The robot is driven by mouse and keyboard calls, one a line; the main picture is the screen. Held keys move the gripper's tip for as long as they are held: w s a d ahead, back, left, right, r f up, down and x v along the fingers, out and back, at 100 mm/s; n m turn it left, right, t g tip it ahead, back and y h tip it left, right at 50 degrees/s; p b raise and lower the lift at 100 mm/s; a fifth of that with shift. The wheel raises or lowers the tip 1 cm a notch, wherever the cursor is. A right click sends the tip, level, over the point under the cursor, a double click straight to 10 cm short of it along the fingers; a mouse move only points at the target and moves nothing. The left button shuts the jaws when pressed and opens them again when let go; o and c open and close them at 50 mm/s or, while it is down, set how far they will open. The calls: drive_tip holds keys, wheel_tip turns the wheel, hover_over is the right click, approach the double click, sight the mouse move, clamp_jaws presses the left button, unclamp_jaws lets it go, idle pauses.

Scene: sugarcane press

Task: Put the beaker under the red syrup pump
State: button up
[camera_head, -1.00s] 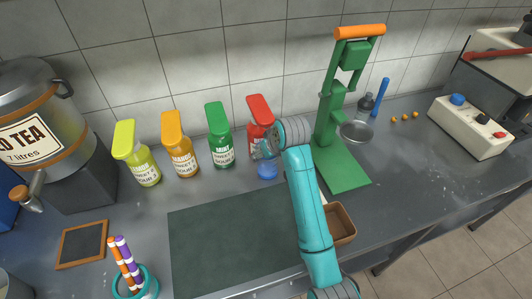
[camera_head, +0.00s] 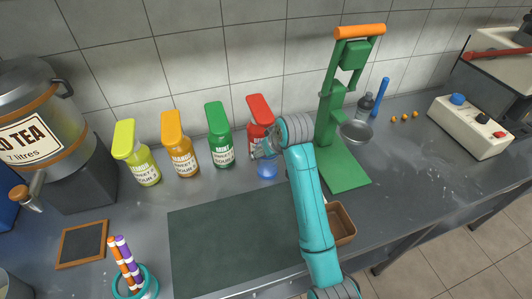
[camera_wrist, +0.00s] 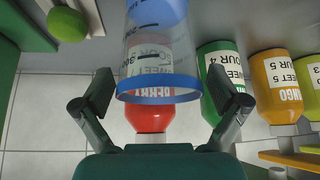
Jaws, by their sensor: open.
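The red syrup pump (camera_head: 260,110) stands by the wall, at the right end of the row of pump bottles. The clear beaker with a blue rim and blue base (camera_head: 267,170) stands upright on the counter in front of the red bottle, under or near its spout. In the upside-down wrist view, the beaker (camera_wrist: 158,65) is in front of the red bottle (camera_wrist: 150,117), which shows through it. My gripper (camera_wrist: 160,105) is open, its fingers apart on either side of the beaker's rim, with visible gaps. In the head view my gripper (camera_head: 264,150) is partly hidden by my wrist.
Green (camera_head: 219,140), orange (camera_head: 180,150) and yellow-green (camera_head: 140,155) pump bottles stand to the left. A green press (camera_head: 335,130) stands close on the right. A dark mat (camera_head: 235,240) lies in front, with a brown tray (camera_head: 341,225) at its right.

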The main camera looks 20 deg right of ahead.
drive_tip(key=v, duration=1)
drive_tip(key=shift+s+r, duration=0.15)
drive_tip(key=shift+r, duration=0.05)
